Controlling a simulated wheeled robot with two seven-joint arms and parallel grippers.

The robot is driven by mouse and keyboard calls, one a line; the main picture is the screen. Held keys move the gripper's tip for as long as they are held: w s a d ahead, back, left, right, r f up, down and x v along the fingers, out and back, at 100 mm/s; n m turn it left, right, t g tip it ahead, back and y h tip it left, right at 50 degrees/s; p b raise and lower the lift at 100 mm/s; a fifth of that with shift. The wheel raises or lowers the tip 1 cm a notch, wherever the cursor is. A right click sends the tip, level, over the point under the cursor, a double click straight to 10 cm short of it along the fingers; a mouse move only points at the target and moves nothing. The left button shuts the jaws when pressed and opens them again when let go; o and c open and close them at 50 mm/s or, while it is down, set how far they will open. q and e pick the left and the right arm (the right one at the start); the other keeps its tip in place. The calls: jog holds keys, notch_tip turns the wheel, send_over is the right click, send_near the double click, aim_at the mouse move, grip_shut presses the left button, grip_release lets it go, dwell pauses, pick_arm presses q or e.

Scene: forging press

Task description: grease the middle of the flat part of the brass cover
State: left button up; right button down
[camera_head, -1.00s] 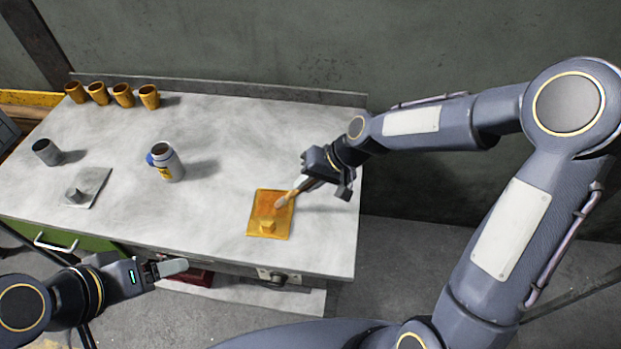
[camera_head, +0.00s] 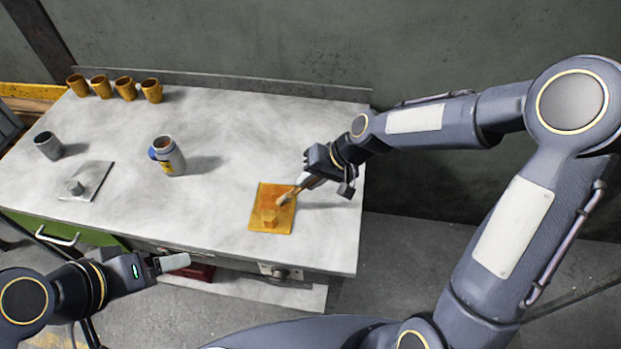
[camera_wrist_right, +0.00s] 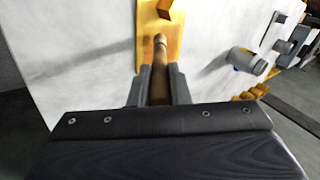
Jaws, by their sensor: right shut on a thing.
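The brass cover (camera_head: 259,195) lies on the right part of the table, a square yellow plate with a raised block near its front edge. Its flat part behind the block looks more orange. My right gripper (camera_head: 312,180) is shut on a brush (camera_head: 292,194) with a wooden handle. The brush slants down to the left, its tip over the flat part; I cannot tell whether it touches. In the right wrist view the brush (camera_wrist_right: 160,75) points at the cover (camera_wrist_right: 148,42). My left gripper (camera_head: 172,263) is empty in front of the table; its finger gap is unclear.
A grey can (camera_head: 171,160) with a blue and yellow label stands mid-table (camera_head: 225,130). A dark grey cup (camera_head: 48,146) and a grey plate with a knob (camera_head: 92,177) are at left. Several brown-yellow cups (camera_head: 126,88) line the back left. The table around the cover is clear.

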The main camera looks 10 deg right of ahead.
jog(key=shift+f+b, duration=0.35)
jog(key=shift+f, duration=0.05)
jog(key=shift+s, duration=0.1)
dwell(0.3)
jog(key=shift+w+d, duration=0.15)
jog(key=shift+w, duration=0.4)
dwell(0.3)
jog(key=shift+s, duration=0.15)
